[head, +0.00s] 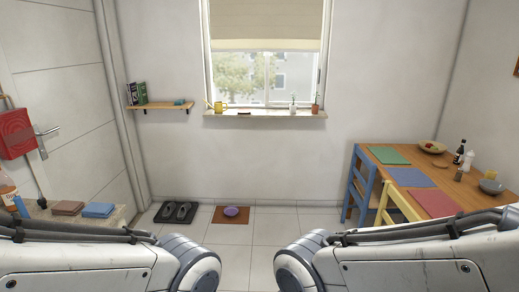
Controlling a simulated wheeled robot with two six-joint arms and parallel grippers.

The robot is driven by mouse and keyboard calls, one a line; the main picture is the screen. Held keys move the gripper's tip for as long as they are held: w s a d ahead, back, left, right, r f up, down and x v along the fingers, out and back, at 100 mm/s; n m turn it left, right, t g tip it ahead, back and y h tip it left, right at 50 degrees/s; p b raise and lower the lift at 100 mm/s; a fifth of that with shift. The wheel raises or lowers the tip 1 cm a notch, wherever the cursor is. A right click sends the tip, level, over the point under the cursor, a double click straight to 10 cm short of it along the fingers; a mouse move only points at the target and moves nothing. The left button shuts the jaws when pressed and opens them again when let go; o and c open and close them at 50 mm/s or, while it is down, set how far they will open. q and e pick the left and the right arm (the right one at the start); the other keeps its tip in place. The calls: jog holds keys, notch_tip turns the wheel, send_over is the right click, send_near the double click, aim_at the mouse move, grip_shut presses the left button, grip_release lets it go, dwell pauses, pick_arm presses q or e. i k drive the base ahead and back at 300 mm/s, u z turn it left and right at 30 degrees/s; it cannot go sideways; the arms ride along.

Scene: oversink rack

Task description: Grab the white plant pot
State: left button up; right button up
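On the windowsill, right of its middle, stands a small white object (293,106) with a thin upper part. It looks like the white plant pot, but it is too small and far to be sure. A reddish-brown pot (315,107) with a green plant stands to its right. Only my arm links show, at the lower left and lower right, far from the sill. Neither of my grippers is in view.
A yellow watering can (220,107) stands on the windowsill (262,114). A dining table (478,178) with mats and blue and yellow chairs fills the right. A shoe tray (168,216) and brown mat (232,220) lie below the window. The middle floor is clear.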

aim_at(293, 106)
jog(key=z, duration=0.15)
jog(key=i, duration=5.15)
jog(key=z, duration=0.05)
